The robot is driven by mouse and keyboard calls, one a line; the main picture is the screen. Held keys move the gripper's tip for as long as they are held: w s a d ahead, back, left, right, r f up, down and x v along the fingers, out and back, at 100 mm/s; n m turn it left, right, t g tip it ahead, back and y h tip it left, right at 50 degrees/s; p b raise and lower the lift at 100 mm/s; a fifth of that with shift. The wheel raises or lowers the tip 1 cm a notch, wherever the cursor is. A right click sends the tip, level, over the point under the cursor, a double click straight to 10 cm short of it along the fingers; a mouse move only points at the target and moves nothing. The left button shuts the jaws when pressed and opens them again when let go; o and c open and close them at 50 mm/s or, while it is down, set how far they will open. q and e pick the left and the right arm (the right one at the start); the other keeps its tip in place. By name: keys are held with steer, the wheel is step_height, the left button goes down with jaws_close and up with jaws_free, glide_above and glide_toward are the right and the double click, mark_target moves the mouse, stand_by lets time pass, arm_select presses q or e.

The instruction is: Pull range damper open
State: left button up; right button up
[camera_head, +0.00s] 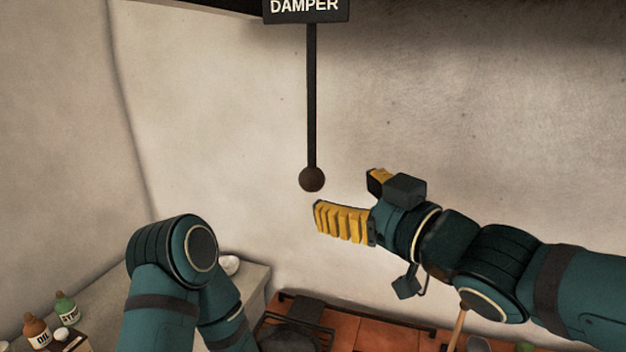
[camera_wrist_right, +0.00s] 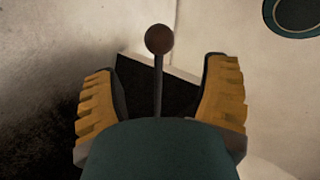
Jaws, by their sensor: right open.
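The range damper is a dark rod (camera_head: 312,95) with a brown ball knob (camera_head: 312,179) at its lower end, hanging below a black sign (camera_head: 306,9) reading DAMPER. My right gripper (camera_head: 345,200) is open, just right of and slightly below the knob in the head view, with yellow ridged fingers. In the right wrist view the knob (camera_wrist_right: 159,39) and rod show between and beyond the two open fingers (camera_wrist_right: 160,98); I see no contact. My left arm is at the lower left, but its gripper is out of view.
A pale wall (camera_head: 215,110) stands behind the damper. Below are a stove top with a dark pan (camera_head: 288,337) and orange tiles (camera_head: 378,336). At lower left, a counter holds an oil bottle (camera_head: 36,332) and a green bottle (camera_head: 66,307). The space around the knob is clear.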

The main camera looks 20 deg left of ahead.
mark_target(320, 182)
steer(key=x, duration=0.8)
steer(key=shift+w+a, duration=0.2)
steer(key=shift+a, duration=0.05)
steer(key=shift+c, duration=0.2)
